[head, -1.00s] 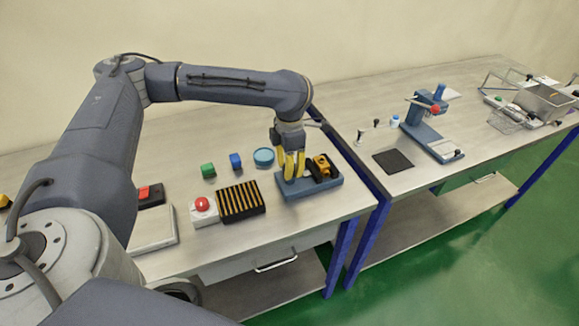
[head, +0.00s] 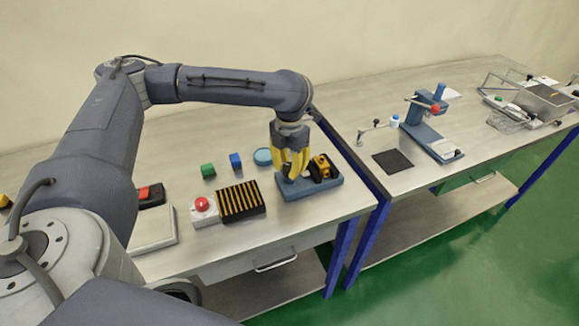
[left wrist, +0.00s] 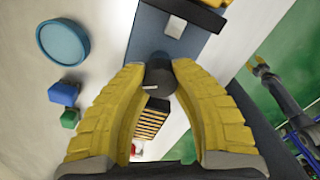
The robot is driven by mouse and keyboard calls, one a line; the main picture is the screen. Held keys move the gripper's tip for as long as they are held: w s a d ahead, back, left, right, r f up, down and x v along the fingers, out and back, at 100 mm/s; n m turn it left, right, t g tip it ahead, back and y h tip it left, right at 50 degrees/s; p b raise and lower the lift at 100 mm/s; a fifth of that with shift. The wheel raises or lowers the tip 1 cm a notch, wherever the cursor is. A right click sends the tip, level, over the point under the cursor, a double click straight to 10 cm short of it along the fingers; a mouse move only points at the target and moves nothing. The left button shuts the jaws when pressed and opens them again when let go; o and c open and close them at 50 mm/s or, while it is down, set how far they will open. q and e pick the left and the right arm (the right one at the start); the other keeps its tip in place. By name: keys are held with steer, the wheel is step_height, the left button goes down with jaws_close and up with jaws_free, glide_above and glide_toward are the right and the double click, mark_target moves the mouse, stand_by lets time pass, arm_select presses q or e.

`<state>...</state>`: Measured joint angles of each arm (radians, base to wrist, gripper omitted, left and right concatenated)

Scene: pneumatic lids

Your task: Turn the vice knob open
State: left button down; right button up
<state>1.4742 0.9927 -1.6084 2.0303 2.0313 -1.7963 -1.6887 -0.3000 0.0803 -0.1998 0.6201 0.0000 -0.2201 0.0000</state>
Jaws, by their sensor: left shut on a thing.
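The vice stands on a blue base (head: 311,191) near the right edge of the near table, with a yellow-and-black part (head: 324,167) on it. The black vice knob (left wrist: 160,77), with a white mark on its side, shows in the left wrist view. My left gripper (head: 291,176) reaches down over the left part of the vice. Its yellow fingers are shut on the knob, one on each side, and hide it in the head view. My right gripper (left wrist: 260,66) shows small at the right of the left wrist view; its opening is unclear.
A black-and-yellow striped block (head: 240,201) and a red button box (head: 203,210) stand left of the vice. A green block (head: 208,170), a blue block (head: 235,161) and a round teal dish (head: 263,156) lie behind. A second table (head: 420,180) stands right.

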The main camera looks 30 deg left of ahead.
arm_select(q)
steer(key=n, duration=0.4)
steer(key=shift+n, duration=0.4)
steer(key=n, duration=0.3)
steer(key=shift+n, duration=0.3)
steer(key=n, duration=1)
steer(key=shift+n, duration=0.4)
steer(key=n, duration=0.3)
steer(key=shift+n, duration=0.4)
steer(key=n, duration=0.4)
steer(key=shift+n, duration=1.7)
